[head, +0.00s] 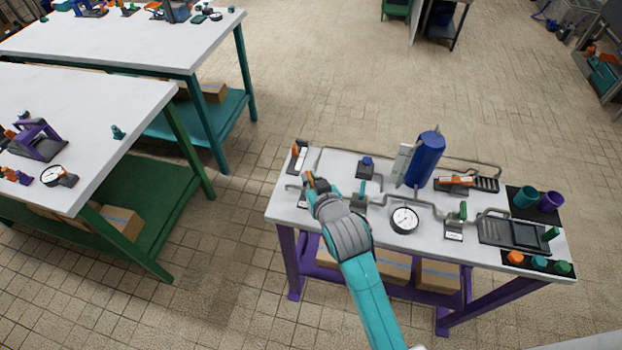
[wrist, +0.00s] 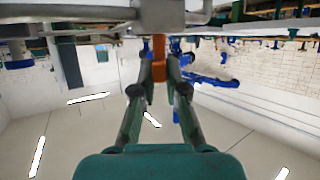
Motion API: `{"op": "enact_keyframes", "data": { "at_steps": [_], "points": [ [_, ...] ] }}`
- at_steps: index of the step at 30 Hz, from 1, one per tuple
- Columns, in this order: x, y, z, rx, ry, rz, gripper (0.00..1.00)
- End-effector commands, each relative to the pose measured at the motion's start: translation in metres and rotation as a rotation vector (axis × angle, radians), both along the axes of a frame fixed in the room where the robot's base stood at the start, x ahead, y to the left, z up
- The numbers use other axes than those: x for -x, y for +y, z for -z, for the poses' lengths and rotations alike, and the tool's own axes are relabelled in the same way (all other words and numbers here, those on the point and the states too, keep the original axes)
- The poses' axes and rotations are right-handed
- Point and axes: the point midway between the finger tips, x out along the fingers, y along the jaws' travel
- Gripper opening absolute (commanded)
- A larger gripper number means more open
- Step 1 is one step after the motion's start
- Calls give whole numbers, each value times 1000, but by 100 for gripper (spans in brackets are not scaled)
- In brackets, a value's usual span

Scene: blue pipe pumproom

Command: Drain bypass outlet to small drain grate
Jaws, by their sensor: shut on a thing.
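My gripper (head: 309,181) is over the left end of the white-topped bench, shut on an orange part. In the wrist view the orange part (wrist: 160,66) stands between the two fingertips. In the head view my arm hides most of it and what it is joined to. A thin grey pipe (head: 385,153) runs along the back of the bench toward the right. A small dark grate (head: 485,184) lies near the back right, beside an orange-topped fitting (head: 453,181). A larger grey grate tray (head: 498,232) lies at the front right. I cannot tell which pipe end is the bypass outlet.
A blue cylinder (head: 426,160) stands upright at mid-bench. A round gauge (head: 404,220) and a green-handled valve (head: 462,212) are near the front. Teal and purple cups (head: 549,201) and coloured caps (head: 539,263) sit at the right. Open floor surrounds the bench.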

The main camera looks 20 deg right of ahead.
Motion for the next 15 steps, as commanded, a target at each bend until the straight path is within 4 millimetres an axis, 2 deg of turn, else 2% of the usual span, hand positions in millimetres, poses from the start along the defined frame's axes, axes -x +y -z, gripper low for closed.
{"op": "enact_keyframes", "data": {
  "at_steps": [15],
  "points": [
    [-1,-6,-1,-3,-3,-297,0]
  ]
}}
